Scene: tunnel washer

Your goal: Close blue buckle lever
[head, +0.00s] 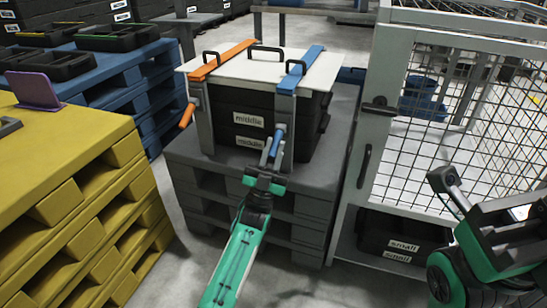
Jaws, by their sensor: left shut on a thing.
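The blue buckle lever (278,139) is on the front of the stacked black boxes, below the blue strap (306,60) that crosses the white lid. The lever hangs downward along the strap's grey front bar (285,104). My left gripper (271,158) comes up from below and is shut on the lever's lower end; its fingers partly hide that end. I cannot tell how far the lever stands off the bar.
The boxes (249,121) stand on grey pallets (200,170). An orange strap (222,60) with an orange lever (187,115) is at their left. A yellow pallet stack (75,150) stands left. A mesh cage (460,120) stands close on the right.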

